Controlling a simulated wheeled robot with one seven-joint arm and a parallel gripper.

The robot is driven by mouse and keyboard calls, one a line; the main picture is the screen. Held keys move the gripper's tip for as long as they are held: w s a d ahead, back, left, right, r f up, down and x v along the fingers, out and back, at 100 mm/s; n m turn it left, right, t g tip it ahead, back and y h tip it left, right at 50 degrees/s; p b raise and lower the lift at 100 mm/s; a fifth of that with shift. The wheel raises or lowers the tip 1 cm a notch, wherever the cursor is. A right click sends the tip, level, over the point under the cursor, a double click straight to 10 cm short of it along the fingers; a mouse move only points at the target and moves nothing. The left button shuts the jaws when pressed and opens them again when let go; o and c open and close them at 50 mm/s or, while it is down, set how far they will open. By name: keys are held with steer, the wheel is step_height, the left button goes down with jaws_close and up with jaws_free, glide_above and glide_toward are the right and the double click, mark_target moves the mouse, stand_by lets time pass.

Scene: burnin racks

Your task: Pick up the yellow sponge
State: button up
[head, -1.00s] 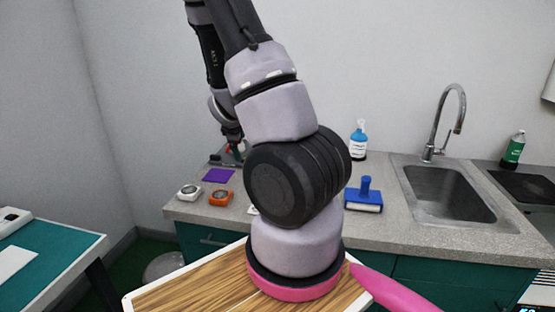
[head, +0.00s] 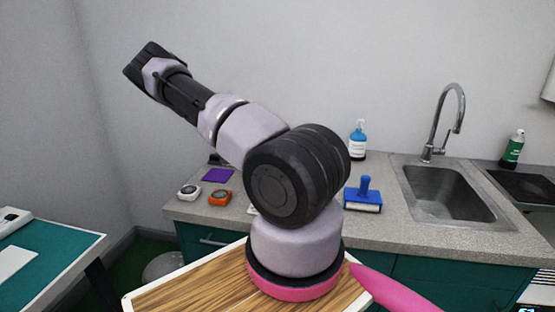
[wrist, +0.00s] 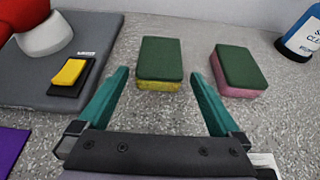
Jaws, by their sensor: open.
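In the wrist view, the yellow sponge (wrist: 158,86) lies flat on the speckled counter, with a dark green top and a yellow side facing me. My gripper (wrist: 157,74) is open, its two teal fingers pointing toward the sponge with nothing held between them. The sponge is just beyond and between the fingertips. I cannot tell how high the fingers are above the counter. In the head view my arm hides the sponge, and my gripper does not show there.
A similar sponge with a pink side (wrist: 244,92) lies just right of the right finger. A grey mat (wrist: 35,88) at left bears a small yellow block (wrist: 69,72). A blue bottle (wrist: 300,36) stands far right. The head view shows a sink (head: 448,192) and a blue-handled tool (head: 363,197).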

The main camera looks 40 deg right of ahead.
steer(key=x, duration=0.6)
steer(key=shift+w+d, duration=0.25)
steer(key=c, duration=1.1)
